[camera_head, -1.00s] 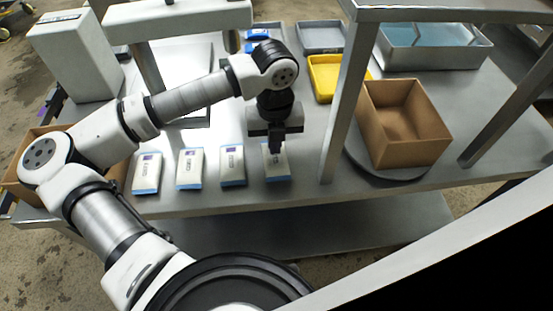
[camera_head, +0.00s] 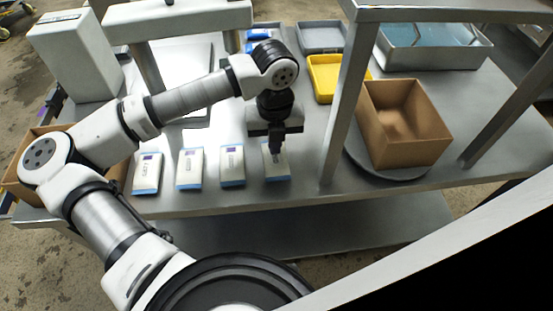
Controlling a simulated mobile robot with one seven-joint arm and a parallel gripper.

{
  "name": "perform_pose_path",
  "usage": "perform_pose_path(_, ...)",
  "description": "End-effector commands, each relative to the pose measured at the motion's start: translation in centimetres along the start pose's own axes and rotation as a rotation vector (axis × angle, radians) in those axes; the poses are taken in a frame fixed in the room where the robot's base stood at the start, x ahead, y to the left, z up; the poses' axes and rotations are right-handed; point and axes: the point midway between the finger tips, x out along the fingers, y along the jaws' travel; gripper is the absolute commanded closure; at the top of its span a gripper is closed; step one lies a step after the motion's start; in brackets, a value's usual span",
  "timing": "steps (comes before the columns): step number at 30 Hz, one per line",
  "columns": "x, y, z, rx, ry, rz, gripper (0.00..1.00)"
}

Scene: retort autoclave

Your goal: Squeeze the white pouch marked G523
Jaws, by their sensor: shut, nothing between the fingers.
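Several white pouches with blue edges lie in a row along the front of the steel table. They are the far-left pouch (camera_head: 147,174), the second pouch (camera_head: 189,169), the third pouch (camera_head: 232,167) and the right-end pouch (camera_head: 278,168). Their printed marks are too small to read, so I cannot tell which is G523. My gripper (camera_head: 275,153) points down over the right-end pouch, shut and empty. Its fingertips overlap the upper part of that pouch in the picture and hide some of its print. I cannot tell whether they touch it.
A cardboard box (camera_head: 405,125) stands on a round grey plate (camera_head: 362,158) to the right, behind a steel post (camera_head: 347,95). A yellow tray (camera_head: 324,77), a grey tray (camera_head: 321,37) and a steel basin (camera_head: 433,58) sit at the back. Blue packs (camera_head: 257,34) lie near the back.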

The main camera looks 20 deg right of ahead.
Motion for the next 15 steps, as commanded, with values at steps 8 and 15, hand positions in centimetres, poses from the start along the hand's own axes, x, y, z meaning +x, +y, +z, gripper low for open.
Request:
perform_pose_path(8,0.26,0.0,0.0,0.0,0.0,0.0,1.0)
perform_pose_path(15,0.77,0.0,0.01,0.0,-0.001,0.0,1.0)
